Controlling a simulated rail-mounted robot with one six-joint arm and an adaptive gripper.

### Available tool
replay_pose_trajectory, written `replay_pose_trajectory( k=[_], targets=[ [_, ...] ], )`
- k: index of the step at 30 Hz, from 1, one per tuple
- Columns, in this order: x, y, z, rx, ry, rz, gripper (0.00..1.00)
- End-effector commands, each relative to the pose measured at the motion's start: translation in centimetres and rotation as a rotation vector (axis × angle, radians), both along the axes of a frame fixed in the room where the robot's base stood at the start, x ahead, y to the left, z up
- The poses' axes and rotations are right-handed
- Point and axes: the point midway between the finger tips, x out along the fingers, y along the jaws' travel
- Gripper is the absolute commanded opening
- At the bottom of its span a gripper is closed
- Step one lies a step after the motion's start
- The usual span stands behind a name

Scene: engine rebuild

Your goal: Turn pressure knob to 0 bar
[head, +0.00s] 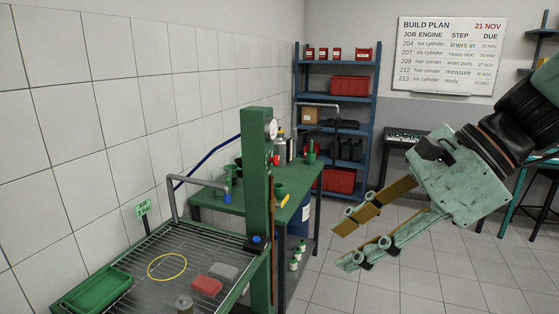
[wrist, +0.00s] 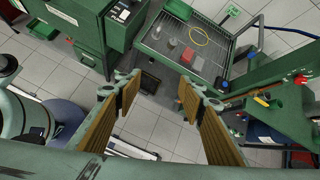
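A green post (head: 258,190) stands at the front right corner of the wash tray. A round white gauge (head: 271,129) is near its top, with a red knob (head: 276,160) below it. I cannot tell for sure which is the pressure knob, or read the gauge. My gripper (head: 342,248) is open and empty, in the air right of the post, touching nothing. Its fingers also show in the wrist view (wrist: 160,92).
The wash tray (head: 120,255) holds a yellow ring (head: 167,266), a green bin (head: 97,290) and a red block (head: 206,287). A small green sign (head: 143,208) and a grey bent pipe (head: 173,190) stand behind it. A green bench (head: 230,207) is beyond the post.

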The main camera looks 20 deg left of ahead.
Motion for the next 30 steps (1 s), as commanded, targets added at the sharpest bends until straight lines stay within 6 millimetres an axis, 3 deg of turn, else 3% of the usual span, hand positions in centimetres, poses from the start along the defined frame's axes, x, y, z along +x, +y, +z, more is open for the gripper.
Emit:
replay_pose_trajectory(
  k=[12, 30],
  targets=[
    [6.9, 5.9, 1.7, 0.170, 0.275, -0.226, 0.37],
    [18.0, 13.0, 2.4, 0.396, 0.697, -0.529, 0.37]
  ],
)
